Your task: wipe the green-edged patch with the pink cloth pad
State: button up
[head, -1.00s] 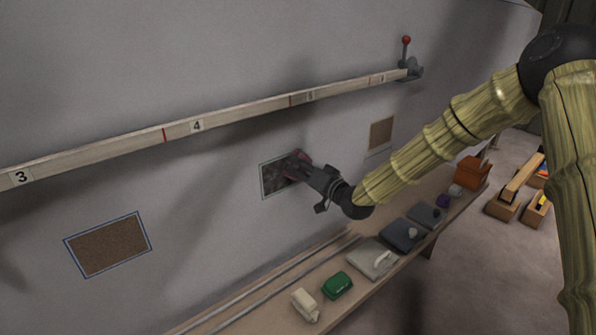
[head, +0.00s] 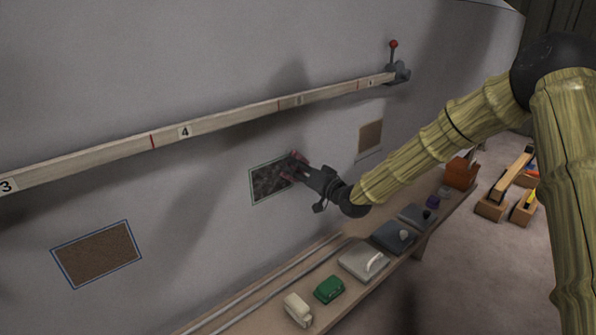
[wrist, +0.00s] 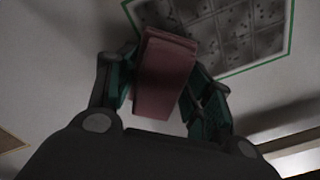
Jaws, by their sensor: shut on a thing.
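The green-edged patch (head: 268,181) is a dark, mottled rectangle on the grey wall. In the wrist view the patch (wrist: 262,42) shows a grid of grey speckled squares inside a green border. My gripper (head: 303,172) is at the patch's right side, shut on the pink cloth pad (head: 298,160). In the wrist view the pad (wrist: 163,75) sits between the two fingers and overlaps the patch's lower left edge. I cannot tell whether the pad touches the wall. My gripper and the pad hide the patch's right part in the head view.
A numbered wooden rail (head: 230,115) runs along the wall above the patch, ending at a red-knobbed lever (head: 394,60). A blue-edged brown patch (head: 97,254) is to the left, another brown patch (head: 370,136) to the right.

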jog(key=shift+s, duration=0.15)
jog(key=shift+s+d, duration=0.3)
jog(key=shift+s, duration=0.05)
jog(key=shift+s+d, duration=0.1)
jog(key=shift+s, duration=0.05)
jog(key=shift+p+v, duration=0.55)
jog(key=shift+v, duration=1.8)
jog(key=shift+p+v, duration=0.5)
jog(key=shift+v, duration=2)
jog(key=shift+p+v, duration=0.45)
jog(key=shift+v, duration=1.6)
